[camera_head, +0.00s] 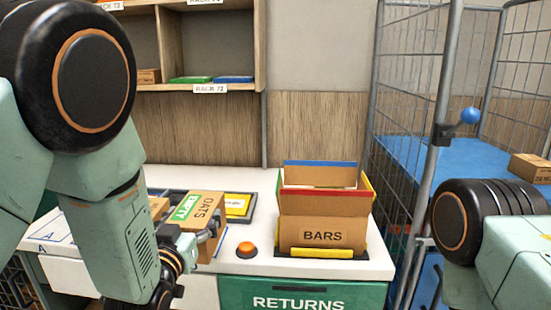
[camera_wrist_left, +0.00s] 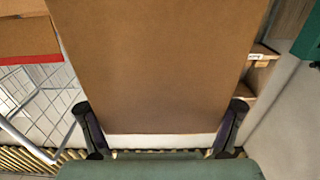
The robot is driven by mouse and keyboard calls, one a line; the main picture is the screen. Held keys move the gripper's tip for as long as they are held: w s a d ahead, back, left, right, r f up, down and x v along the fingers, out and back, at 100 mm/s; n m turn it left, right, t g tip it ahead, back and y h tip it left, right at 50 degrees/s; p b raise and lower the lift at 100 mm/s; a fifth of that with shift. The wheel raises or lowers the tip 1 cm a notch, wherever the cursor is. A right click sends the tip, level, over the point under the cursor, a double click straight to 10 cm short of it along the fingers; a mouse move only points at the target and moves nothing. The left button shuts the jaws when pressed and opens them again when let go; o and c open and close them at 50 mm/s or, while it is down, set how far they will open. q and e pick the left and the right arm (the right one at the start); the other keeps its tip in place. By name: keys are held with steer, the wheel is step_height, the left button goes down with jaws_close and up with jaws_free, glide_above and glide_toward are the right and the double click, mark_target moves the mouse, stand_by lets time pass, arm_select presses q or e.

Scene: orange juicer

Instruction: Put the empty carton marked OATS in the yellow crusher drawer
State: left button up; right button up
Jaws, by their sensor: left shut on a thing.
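The brown OATS carton (camera_head: 206,209) with a green EMPTY label is tilted above the white counter. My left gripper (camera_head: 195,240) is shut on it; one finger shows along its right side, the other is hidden. In the left wrist view the carton (camera_wrist_left: 160,60) fills the middle, with the gripper's fingers (camera_wrist_left: 160,108) on both sides. I cannot make out a yellow drawer for certain. A yellow panel (camera_head: 238,204) in a dark frame lies behind the carton, partly covered. A yellow bar (camera_head: 320,253) lies in front of the BARS box. My right gripper is out of view.
The open BARS box (camera_head: 323,232) stands on the counter at centre right. An orange button (camera_head: 247,250) is left of it. A green RETURNS front (camera_head: 300,296) is below. A wire cage (camera_head: 410,90) stands at right; a wooden shelf (camera_head: 190,45) is behind.

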arm_select(q)
steer(key=shift+s+d, duration=0.15)
steer(key=shift+s, duration=0.1)
steer(key=s+a+f+y+b, duration=0.1)
steer(key=s+f+b, duration=0.4)
steer(key=s+f, duration=0.8)
step_height(320, 180, down, 4)
steer(key=shift+a+f+n, duration=0.1)
steer(key=shift+a+n, duration=0.15)
steer(key=shift+n, duration=0.15)
steer(key=shift+d, duration=0.1)
steer(key=shift+a, duration=0.25)
